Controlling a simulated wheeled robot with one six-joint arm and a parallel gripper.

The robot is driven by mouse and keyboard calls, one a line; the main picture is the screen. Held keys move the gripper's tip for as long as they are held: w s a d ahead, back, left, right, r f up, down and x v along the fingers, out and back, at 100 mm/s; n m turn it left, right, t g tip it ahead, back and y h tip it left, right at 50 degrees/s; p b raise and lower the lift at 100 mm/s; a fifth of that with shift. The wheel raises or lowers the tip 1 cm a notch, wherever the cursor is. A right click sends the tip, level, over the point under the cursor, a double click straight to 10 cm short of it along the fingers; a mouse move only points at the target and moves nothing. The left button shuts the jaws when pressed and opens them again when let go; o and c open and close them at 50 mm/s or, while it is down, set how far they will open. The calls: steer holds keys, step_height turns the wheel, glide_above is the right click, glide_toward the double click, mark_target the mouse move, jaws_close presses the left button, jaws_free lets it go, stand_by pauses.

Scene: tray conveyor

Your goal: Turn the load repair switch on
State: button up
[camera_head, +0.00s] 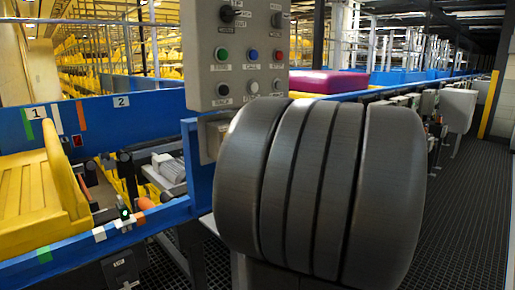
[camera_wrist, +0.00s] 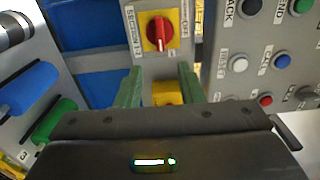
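A grey control panel (camera_head: 236,60) stands at the top middle of the head view, with black rotary knobs and several coloured buttons. Its labels are too small to read surely, so I cannot tell which control is the load repair switch. The grey panel also shows at the right of the wrist view (camera_wrist: 245,68), with a dark knob (camera_wrist: 305,94) at the edge. My gripper (camera_wrist: 160,82) has two green fingers standing apart. A red rotary switch (camera_wrist: 159,31) on a yellow plate lies beyond them. A yellow part (camera_wrist: 167,93) shows between the fingers; I cannot tell contact.
A blue conveyor frame (camera_head: 150,220) with a yellow tray (camera_head: 30,195) stands at left. A magenta item (camera_head: 328,82) lies behind the panel. Blue (camera_wrist: 30,88) and green (camera_wrist: 55,120) cylinders show at left in the wrist view. My dark arm link covers the head view's middle.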

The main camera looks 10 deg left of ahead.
steer(key=v, duration=0.4)
steer(key=shift+s+d, duration=0.1)
steer(key=shift+s, duration=0.05)
steer(key=x, duration=1.4)
steer(key=shift+b, duration=0.45)
steer(key=shift+d, duration=0.1)
